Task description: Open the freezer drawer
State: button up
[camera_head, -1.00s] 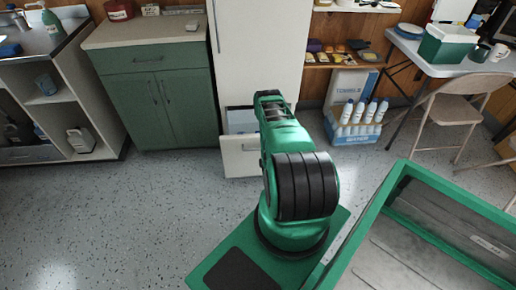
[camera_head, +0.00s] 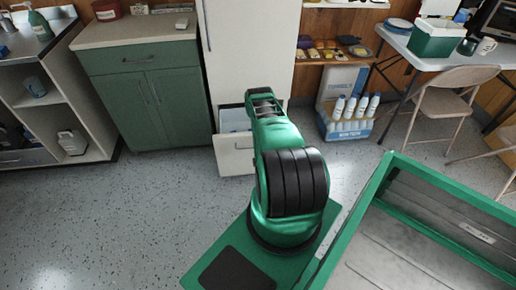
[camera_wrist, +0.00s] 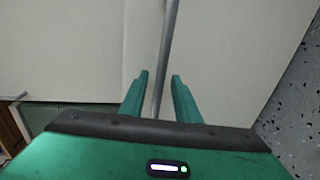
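The freezer drawer (camera_head: 232,160) is the low white drawer of the tall white fridge (camera_head: 244,60). It stands pulled out partway, with its inside showing pale behind the front. My green arm covers its right part. In the wrist view the pale drawer front (camera_wrist: 225,60) fills much of the picture, with a thin grey bar handle (camera_wrist: 168,50) across it. My gripper (camera_wrist: 160,77) has its two green fingers apart, one on each side of the bar, with visible gaps. The fingers are hidden behind my arm in the head view.
A green cabinet (camera_head: 150,95) stands left of the fridge, and an open shelf unit (camera_head: 62,115) further left. A box of bottles (camera_head: 350,118) is on the floor to the right, near a folding chair (camera_head: 448,95). Speckled floor (camera_head: 110,215) is clear in front.

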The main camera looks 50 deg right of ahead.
jog(key=v, duration=1)
dwell(0.3)
